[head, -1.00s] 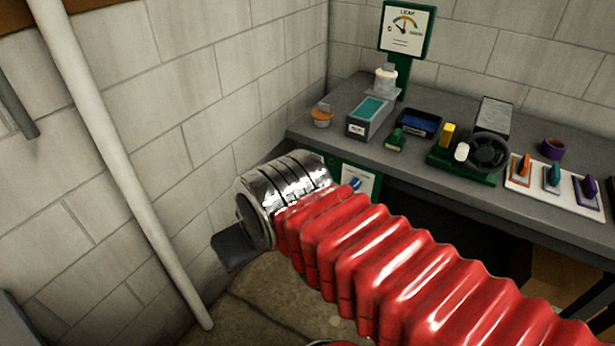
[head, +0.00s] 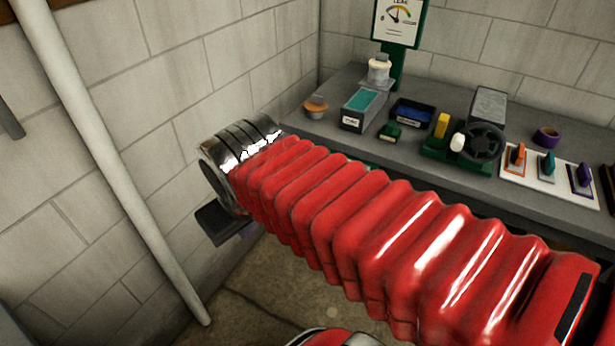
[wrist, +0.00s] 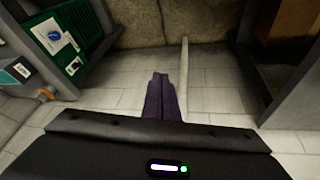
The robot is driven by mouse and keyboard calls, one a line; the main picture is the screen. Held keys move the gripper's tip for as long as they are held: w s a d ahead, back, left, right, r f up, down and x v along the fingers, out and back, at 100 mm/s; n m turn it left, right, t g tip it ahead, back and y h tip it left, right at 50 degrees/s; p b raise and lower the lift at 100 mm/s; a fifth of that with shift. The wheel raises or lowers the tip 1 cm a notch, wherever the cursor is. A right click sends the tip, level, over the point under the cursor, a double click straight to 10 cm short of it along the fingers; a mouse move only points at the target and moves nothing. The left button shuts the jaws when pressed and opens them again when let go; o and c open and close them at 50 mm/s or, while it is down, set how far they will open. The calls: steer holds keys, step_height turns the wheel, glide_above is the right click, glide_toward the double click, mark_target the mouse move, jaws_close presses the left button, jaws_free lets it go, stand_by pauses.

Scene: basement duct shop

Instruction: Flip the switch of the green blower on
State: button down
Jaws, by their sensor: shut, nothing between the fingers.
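A green louvred cabinet (wrist: 88,38), which looks like the green blower, stands under the bench's front edge in the wrist view. It carries a white card with a blue mark (wrist: 55,36) and a smaller pale plate (wrist: 73,66), too blurred to tell whether it is the switch. In the head view my red arm hides nearly all of this cabinet. My gripper (wrist: 160,78) shows purple fingers shut together with nothing between them. They are apart from the cabinet, to its right in the wrist view. In the head view its fingers cannot be made out.
The grey bench (head: 345,135) holds a green-based device with a black wheel (head: 484,144), a blue tray (head: 413,113), a grey box with teal top (head: 362,108) and a white plate of coloured levers (head: 537,176). A pale pipe (head: 105,150) stands at left.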

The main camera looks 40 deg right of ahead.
steer(key=w+d+f+n+g+h, duration=0.25)
steer(key=w+d+f+h, duration=0.2)
steer(key=w+d, duration=0.45)
steer(key=w+d+f+n+g+h, duration=0.25)
steer(key=w+d+f, duration=0.4)
steer(key=d, duration=0.45)
steer(key=w+d+f+n+g+h, duration=0.1)
steer(key=w+d+f+g+h, duration=0.35)
steer(key=w+d, duration=0.5)
steer(key=w+d+f+n+t+h, duration=0.1)
steer(key=d+f+n+h, duration=0.3)
steer(key=f, duration=0.8)
steer(key=w+d+f+n+t+h, duration=0.2)
steer(key=d+f+n+h, duration=0.3)
steer(key=f, duration=0.7)
steer(key=w+a+f+n+t+h, duration=0.2)
steer(key=f+n+t, duration=0.4)
steer(key=t, duration=0.4)
steer(key=shift+w+a+f, duration=0.15)
steer(key=shift+a+f, duration=0.1)
steer(key=shift+a, duration=0.4)
